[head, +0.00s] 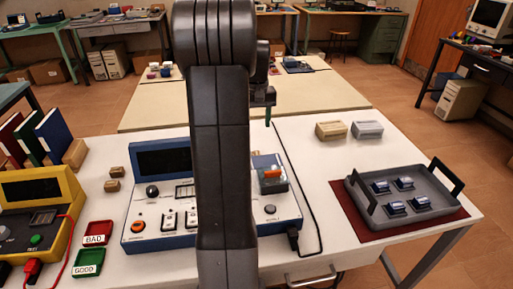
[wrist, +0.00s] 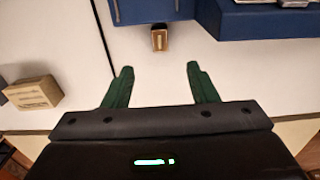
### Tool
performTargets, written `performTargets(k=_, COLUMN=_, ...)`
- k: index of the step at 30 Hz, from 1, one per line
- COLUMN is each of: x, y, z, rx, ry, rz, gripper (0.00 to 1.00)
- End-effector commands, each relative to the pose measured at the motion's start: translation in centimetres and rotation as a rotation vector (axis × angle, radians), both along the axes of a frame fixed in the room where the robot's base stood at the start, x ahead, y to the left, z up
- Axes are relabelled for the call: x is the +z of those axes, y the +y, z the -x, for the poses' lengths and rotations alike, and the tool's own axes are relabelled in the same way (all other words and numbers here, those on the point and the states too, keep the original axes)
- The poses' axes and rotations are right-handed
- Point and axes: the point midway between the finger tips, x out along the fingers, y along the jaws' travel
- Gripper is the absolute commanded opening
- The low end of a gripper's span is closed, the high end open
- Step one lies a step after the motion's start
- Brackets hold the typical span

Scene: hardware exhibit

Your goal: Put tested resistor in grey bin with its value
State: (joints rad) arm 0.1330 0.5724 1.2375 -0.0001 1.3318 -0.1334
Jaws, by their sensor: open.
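My gripper (head: 268,113) hangs behind the tester in the head view, partly hidden by my arm. In the wrist view (wrist: 160,82) its two green fingers are apart with nothing between them. A grey tray (head: 419,222) with two black handles stands at the right, holding several blue and silver parts (head: 404,184). I cannot tell whether they are resistors or bins. A blue and white tester (head: 165,238) stands mid-table, with an orange part (head: 271,172) on its right side. No tested resistor is clearly identifiable. A small tan block (wrist: 160,38) lies beyond the fingertips, beside the blue body.
A tan box (head: 330,131) and a grey box (head: 367,130) sit at the back right. A red BAD tray (head: 96,228) and green GOOD tray (head: 88,257) lie left, near a yellow meter (head: 70,190). A black cable (head: 302,190) runs right of the tester.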

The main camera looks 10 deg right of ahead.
Motion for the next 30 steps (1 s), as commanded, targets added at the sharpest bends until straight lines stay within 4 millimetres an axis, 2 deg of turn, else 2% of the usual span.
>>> performTargets(k=5, x=-1.4, y=0.0, z=0.3, rx=0.0, ry=0.004, rz=-0.001, gripper=0.53)
performTargets(k=12, x=-6.1, y=0.0, z=0.3, rx=0.0, ry=0.004, rz=-0.001, gripper=0.53)
performTargets(k=15, x=-7.5, y=0.0, z=0.2, rx=0.0, ry=0.002, rz=0.0, gripper=0.53)
performTargets(k=22, x=-9.1, y=0.0, z=0.3, rx=0.0, ry=0.001, rz=0.0, gripper=0.53)
performTargets(k=30, x=-12.9, y=0.0, z=0.5, rx=0.0, ry=0.002, rz=0.0, gripper=0.53)
